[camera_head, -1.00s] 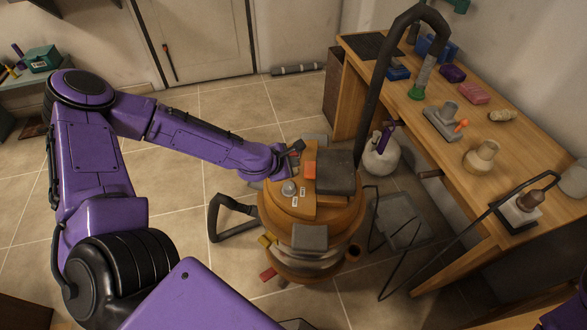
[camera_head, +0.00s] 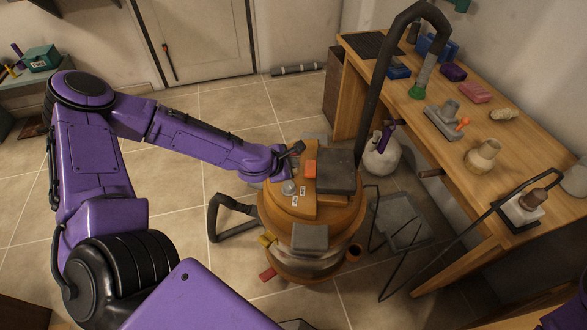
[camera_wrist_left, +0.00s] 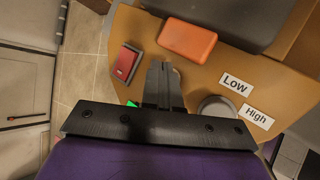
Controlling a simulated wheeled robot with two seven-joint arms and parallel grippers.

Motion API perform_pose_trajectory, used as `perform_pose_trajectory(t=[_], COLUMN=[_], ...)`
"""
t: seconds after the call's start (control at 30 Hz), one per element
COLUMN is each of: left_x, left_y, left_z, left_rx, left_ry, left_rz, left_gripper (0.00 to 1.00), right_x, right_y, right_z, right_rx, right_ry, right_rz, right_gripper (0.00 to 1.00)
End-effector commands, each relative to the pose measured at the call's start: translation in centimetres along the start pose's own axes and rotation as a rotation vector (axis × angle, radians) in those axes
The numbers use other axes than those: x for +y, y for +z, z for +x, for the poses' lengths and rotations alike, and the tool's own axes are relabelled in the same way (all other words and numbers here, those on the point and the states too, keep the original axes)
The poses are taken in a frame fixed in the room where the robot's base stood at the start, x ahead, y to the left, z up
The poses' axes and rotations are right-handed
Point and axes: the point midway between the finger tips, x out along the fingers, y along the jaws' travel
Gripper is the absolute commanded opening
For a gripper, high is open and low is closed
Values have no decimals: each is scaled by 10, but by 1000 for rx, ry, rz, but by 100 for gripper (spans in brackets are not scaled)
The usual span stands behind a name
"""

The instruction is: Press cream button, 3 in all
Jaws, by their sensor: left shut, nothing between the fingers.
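An orange-tan vacuum-like machine (camera_head: 335,220) stands on the floor, and its top panel (camera_wrist_left: 195,75) fills much of the left wrist view. My left gripper (camera_head: 290,160) is over the panel's left part, jaws shut and empty, its dark fingers (camera_wrist_left: 162,85) pointing at the panel. A small pale patch shows beside the fingertips; I cannot tell whether it is the cream button, which the fingers may hide. Contact with the panel cannot be judged. A red switch (camera_wrist_left: 127,63) is left of the fingers. A round grey knob (camera_wrist_left: 216,107) is right of them. My right gripper is out of view.
An orange block (camera_wrist_left: 187,39) and a dark grey box (camera_head: 335,172) sit on the machine's top. "Low" (camera_wrist_left: 236,84) and "High" (camera_wrist_left: 257,117) labels are by the knob. A black hose (camera_head: 375,90) rises behind.

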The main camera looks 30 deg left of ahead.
Motion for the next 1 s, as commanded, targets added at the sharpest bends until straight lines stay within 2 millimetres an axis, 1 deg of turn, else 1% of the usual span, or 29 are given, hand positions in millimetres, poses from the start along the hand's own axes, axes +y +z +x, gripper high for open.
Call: perform_pose_trajectory(t=[0.53, 0.77, 0.87, 1.0], left_x=[-4, -4, -3, 1], left_y=[-4, -4, -3, 1], left_z=[5, 5, 4, -2], left_rx=[0, 1, 1, 1], left_ry=[0, 0, 0, 0], left_rz=[0, 0, 0, 0], left_gripper=[0, 0, 0, 0], right_x=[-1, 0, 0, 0], right_y=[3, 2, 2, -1], right_z=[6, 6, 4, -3], right_rx=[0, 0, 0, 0], right_ry=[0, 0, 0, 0], right_rz=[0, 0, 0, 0], right_gripper=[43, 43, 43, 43])
